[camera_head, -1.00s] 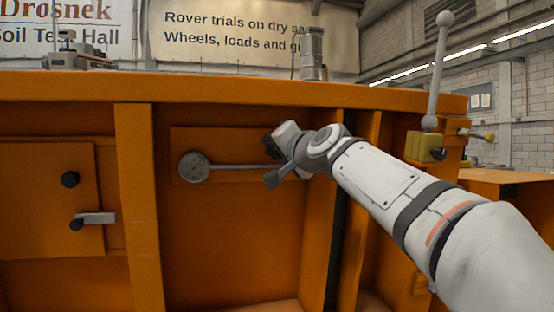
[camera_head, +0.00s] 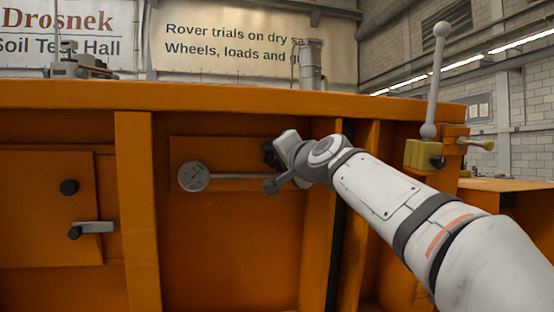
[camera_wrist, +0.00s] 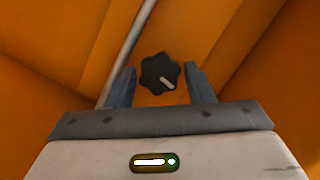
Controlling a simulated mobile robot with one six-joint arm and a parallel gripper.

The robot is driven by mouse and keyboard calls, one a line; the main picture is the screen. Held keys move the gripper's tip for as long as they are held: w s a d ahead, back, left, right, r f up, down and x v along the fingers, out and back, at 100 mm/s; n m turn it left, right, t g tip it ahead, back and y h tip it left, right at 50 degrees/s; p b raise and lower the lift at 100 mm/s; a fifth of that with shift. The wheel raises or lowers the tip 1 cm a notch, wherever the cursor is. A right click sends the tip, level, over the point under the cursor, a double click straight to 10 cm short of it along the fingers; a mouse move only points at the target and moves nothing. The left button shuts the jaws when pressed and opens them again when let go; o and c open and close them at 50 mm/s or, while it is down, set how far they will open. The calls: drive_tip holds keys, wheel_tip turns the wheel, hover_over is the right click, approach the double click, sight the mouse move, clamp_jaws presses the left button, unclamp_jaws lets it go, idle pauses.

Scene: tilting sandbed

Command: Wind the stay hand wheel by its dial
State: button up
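The stay hand wheel is a black lobed knob (camera_wrist: 160,74) with a white mark pointing to the lower right in the wrist view. It lies between and beyond the two finger tips of my gripper (camera_wrist: 160,85), with visible space on both sides. My gripper is open, and no contact shows. In the head view my gripper (camera_head: 268,170) is at the orange panel, and the wheel there is hard to tell from the dark fingers. The round dial (camera_head: 193,176) is left of my gripper, on a thin rod (camera_head: 238,177) running towards it. Its face is too small to read.
An orange rib (camera_head: 137,205) stands left of the dial. A hatch with a black knob (camera_head: 69,187) and a grey latch (camera_head: 95,227) is further left. A ball-topped lever (camera_head: 436,80) on a yellow block (camera_head: 423,154) stands right, above my arm.

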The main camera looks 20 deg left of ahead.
drive_tip(key=shift+d, duration=0.1)
drive_tip(key=b+v, duration=0.2)
drive_tip(key=v, duration=0.5)
drive_tip(key=shift+s+d, duration=0.2)
drive_tip(key=shift+s, duration=0.05)
